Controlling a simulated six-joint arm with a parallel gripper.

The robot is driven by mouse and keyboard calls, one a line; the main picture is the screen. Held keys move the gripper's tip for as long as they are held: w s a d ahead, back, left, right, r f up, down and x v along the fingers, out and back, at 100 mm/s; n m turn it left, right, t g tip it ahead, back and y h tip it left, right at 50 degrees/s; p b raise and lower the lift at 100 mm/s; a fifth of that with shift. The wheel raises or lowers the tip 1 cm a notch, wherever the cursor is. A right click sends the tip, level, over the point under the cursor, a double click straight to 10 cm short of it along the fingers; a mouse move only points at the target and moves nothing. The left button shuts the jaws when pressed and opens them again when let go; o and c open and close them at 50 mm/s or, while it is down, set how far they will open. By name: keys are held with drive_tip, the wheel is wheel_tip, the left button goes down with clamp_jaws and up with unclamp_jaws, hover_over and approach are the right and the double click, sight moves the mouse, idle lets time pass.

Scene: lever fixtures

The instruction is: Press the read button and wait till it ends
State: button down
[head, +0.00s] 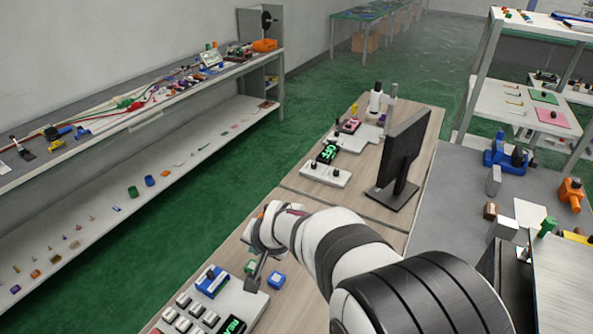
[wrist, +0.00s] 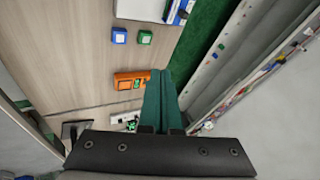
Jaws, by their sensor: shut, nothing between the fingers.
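A light panel (head: 243,304) with several pale push buttons (head: 183,300) and a black display with green lettering (head: 232,325) lies at the bottom of the head view, cut off by the edge. The lettering is only partly readable, and I cannot tell which button is the read button.
A blue block (head: 276,280) and a green block (head: 250,266) stand close by my gripper. A blue-and-white item (head: 212,281) sits on the panel. A monitor (head: 403,150) and small devices stand further along the bench. A cluttered shelf (head: 130,120) runs along the left wall.

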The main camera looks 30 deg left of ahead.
drive_tip(key=s+a+f+n+y, duration=0.1)
drive_tip(key=s+a+f, duration=0.15)
drive_tip(key=a, duration=0.35)
drive_tip(key=s+a+f, duration=0.2)
drive_tip(key=a+f, duration=0.1)
drive_tip(key=a, duration=0.3)
drive_tip(key=n+y, duration=0.1)
drive_tip(key=y, duration=0.1)
hover_over(183, 302)
wheel_tip(183, 302, down, 6)
drive_tip(key=shift+t, duration=0.4)
drive_tip(key=shift+f, duration=4.4)
drive_tip(key=shift+f, duration=0.15)
drive_tip(key=shift+f, duration=0.25)
drive_tip(key=shift+f, duration=0.5)
drive_tip(key=shift+r, duration=0.9)
